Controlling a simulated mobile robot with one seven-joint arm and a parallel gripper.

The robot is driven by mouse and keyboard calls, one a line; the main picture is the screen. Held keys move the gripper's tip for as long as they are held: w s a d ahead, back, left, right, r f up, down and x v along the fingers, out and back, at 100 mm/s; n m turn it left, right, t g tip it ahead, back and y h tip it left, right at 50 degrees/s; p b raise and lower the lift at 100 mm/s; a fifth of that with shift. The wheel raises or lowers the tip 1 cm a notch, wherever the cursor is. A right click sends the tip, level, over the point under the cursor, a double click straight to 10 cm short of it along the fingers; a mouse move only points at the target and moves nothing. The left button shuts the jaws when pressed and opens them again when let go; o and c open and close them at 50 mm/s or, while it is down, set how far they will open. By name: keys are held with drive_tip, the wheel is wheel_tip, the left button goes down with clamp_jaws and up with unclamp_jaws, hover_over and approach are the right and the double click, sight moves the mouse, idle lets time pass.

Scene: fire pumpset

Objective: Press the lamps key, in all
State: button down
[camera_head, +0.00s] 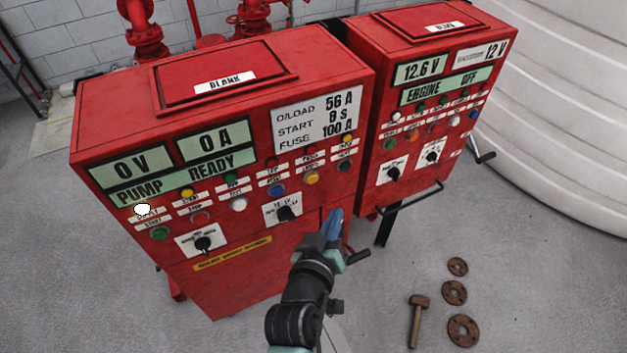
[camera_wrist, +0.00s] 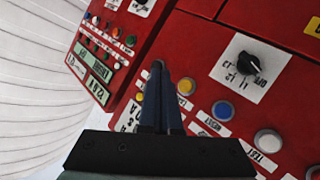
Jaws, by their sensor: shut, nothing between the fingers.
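The near red pump cabinet (camera_head: 232,262) carries a row of round push keys with small labels. The yellow key (camera_head: 312,177) looks to be the lamps key, but its label is too small to read surely. This yellow key shows in the wrist view (camera_wrist: 186,87), just right of my fingers and apart from them. My gripper (camera_head: 335,213) is shut and empty, in front of the cabinet's right part, below the key row in the head view. Its fingertips show in the wrist view (camera_wrist: 158,68). The dark grey key (camera_head: 344,165) is hidden behind the fingers in the wrist view.
A blue key (camera_head: 277,190) and white key (camera_head: 239,204) sit left of the yellow one. A rotary knob (camera_head: 287,213) is below them. A second red cabinet (camera_head: 372,97) stands to the right, with a handle bar (camera_head: 412,202). A hammer (camera_head: 417,318) lies on the floor.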

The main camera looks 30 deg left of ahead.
sight(312, 178)
drive_tip(key=w+a+b, duration=0.3)
drive_tip(key=w+a, duration=0.1)
drive_tip(key=a, duration=0.1)
drive_tip(key=shift+w+a, duration=0.15)
drive_tip(key=shift+a, duration=0.05)
idle(2.0)
drive_tip(key=shift+w+a+b, duration=0.25)
drive_tip(key=shift+a+b, duration=0.05)
drive_tip(key=shift+w+a+b, duration=0.25)
drive_tip(key=shift+a+b, duration=0.05)
drive_tip(key=shift+a, duration=0.05)
idle(0.7)
drive_tip(key=shift+s+d, duration=0.1)
drive_tip(key=shift+d, duration=0.05)
drive_tip(key=shift+s+d+p, duration=0.4)
drive_tip(key=shift+s+d, duration=0.05)
drive_tip(key=shift+d, duration=0.05)
idle(0.3)
